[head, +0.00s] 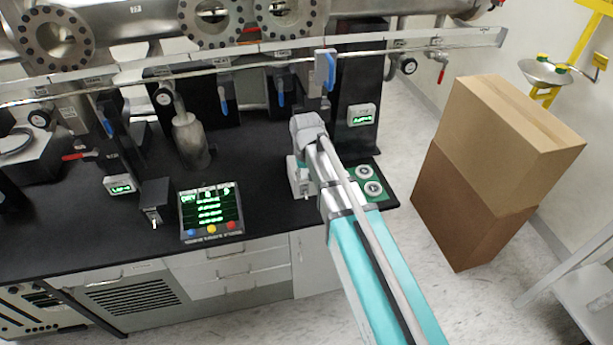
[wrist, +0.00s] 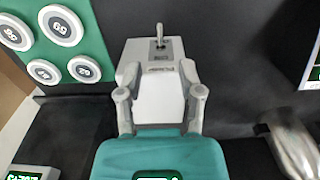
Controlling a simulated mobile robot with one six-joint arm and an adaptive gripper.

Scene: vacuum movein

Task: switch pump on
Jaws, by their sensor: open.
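A light grey switch box (wrist: 157,75) with a small upright metal toggle lever (wrist: 159,33) is at the top middle of the wrist view. Its label is too small to read. My gripper (wrist: 160,95) is open, with one finger on each side of the box's near part in the picture. The lever is past the fingertips, and nothing is held. I cannot tell whether the fingers touch the box. In the head view, my arm reaches down over the bench beside the green mat, and I cannot clearly separate the gripper from the box there.
The green mat (wrist: 96,45) carries several round numbered discs close to the box. A display panel (head: 211,212) with green text stands left of my arm on the black bench (head: 90,225). A metal flask (head: 190,140) stands farther back. Cardboard boxes (head: 500,130) stand at the right.

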